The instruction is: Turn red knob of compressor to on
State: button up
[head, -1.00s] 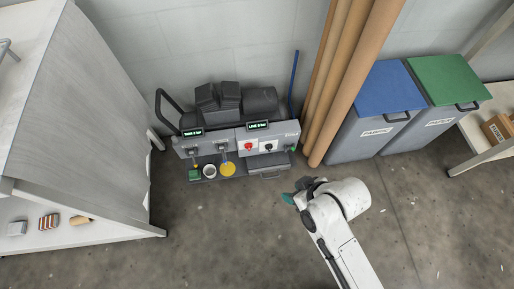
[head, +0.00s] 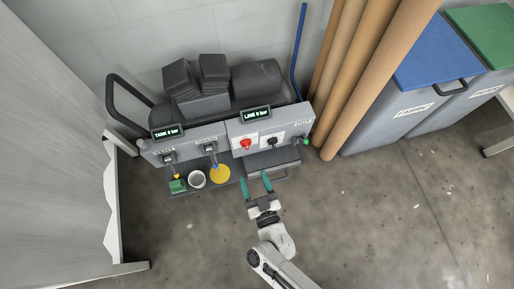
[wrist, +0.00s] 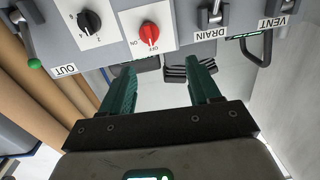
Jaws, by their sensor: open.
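The compressor (head: 205,125) is a dark grey machine with a light grey front panel, standing against the wall. Its red knob (head: 246,144) sits on a white plate in the panel. In the wrist view the red knob (wrist: 149,34) shows upside down between ON and OFF labels; its pale mark seems to lie towards OFF. My gripper (head: 256,182) is open and empty, its green fingers pointing at the compressor, just in front of the panel's lower edge. In the wrist view my gripper (wrist: 163,80) has its fingers apart, with the knob beyond their tips, not touched.
A black selector knob (head: 272,141) is right of the red one. Displays read TANK 0 bar and LINE 0 bar. Brown rolls (head: 352,85) and a blue-lidded bin (head: 400,110) stand right.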

aim_at(247, 148)
jog(key=shift+m+t+h, duration=0.3)
jog(key=shift+t+h, duration=0.1)
jog(key=shift+h, duration=0.2)
jog(key=b+x, duration=0.1)
jog(key=x, duration=0.2)
jog(key=b+x, duration=0.1)
jog(key=x, duration=0.3)
jog(key=f+b+x, duration=0.1)
jog(key=b+x, duration=0.1)
jog(key=x, duration=0.1)
jog(key=shift+w+d+f, duration=0.1)
jog(key=shift+w+d, duration=0.2)
jog(key=shift+w, duration=0.1)
jog(key=shift+c, duration=0.4)
jog(key=c, duration=0.9)
